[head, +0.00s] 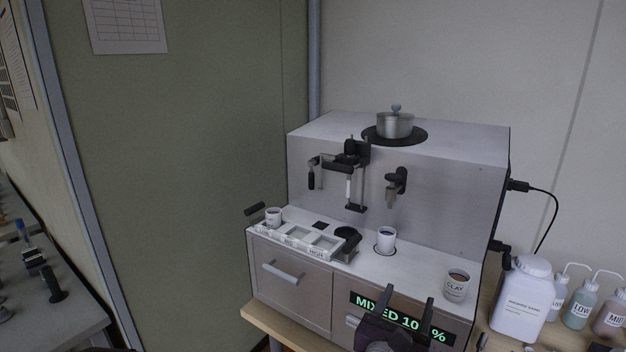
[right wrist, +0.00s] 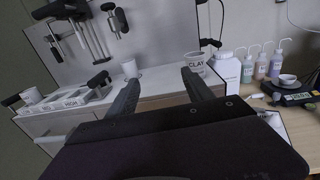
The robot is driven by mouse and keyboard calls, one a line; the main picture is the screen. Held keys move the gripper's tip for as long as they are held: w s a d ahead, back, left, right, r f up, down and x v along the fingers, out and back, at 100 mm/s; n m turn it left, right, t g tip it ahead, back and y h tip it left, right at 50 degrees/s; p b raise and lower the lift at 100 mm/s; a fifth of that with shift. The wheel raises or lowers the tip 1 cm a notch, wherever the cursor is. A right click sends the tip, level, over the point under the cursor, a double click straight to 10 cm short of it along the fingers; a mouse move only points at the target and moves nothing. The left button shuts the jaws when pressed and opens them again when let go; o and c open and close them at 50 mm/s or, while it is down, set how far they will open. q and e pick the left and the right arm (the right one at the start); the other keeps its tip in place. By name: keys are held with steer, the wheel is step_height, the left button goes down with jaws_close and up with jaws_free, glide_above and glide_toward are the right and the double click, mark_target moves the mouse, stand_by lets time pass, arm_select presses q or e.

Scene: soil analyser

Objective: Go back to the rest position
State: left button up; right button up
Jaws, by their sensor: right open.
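My right gripper (head: 408,309) is open and empty in front of the soil analyser (head: 430,150), before its lit display (head: 400,318), which it partly covers. In the right wrist view its two fingers (right wrist: 157,92) stand wide apart with nothing between them. The display reads "MIXED 10" and a percent sign, with part hidden by a finger. A cup labelled CLAY (head: 456,286) stands at the deck's right end. My left gripper is not in view.
A tray with labelled compartments (head: 300,240) and a white cup (head: 273,216) are at the deck's left. A lidded metal pot (head: 395,124) sits on top. A white jar (head: 524,300) and squeeze bottles (head: 580,305) stand to the right. Another bench (head: 60,310) is at far left.

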steer(key=s+d+f+m+g+h+p, duration=0.2)
steer(key=s+d+m+g, duration=0.3)
steer(key=d, duration=0.3)
steer(key=s+d+f+m+g+h+p, duration=0.2)
steer(key=s+d+m+g, duration=0.3)
steer(key=d, duration=0.3)
steer(key=s+f+m+g+y+p, duration=0.1)
steer(key=s+f+m+g+y, duration=0.1)
steer(key=s+f+m+g, duration=0.3)
steer(key=s+a+f+m+g+y+p, duration=0.1)
steer(key=s+a+f+m+g+y, duration=0.2)
steer(key=s+a+f+m+y, duration=0.35)
steer(key=w+a+f+m+t+y, duration=0.1)
steer(key=w+a+m+t+y, duration=0.2)
steer(key=w+a+m, duration=0.4)
steer(key=shift+w+a+f+m+t+y, duration=0.15)
steer(key=shift+a+f+m+t+y, duration=0.15)
steer(key=shift+a+m+y, duration=0.8)
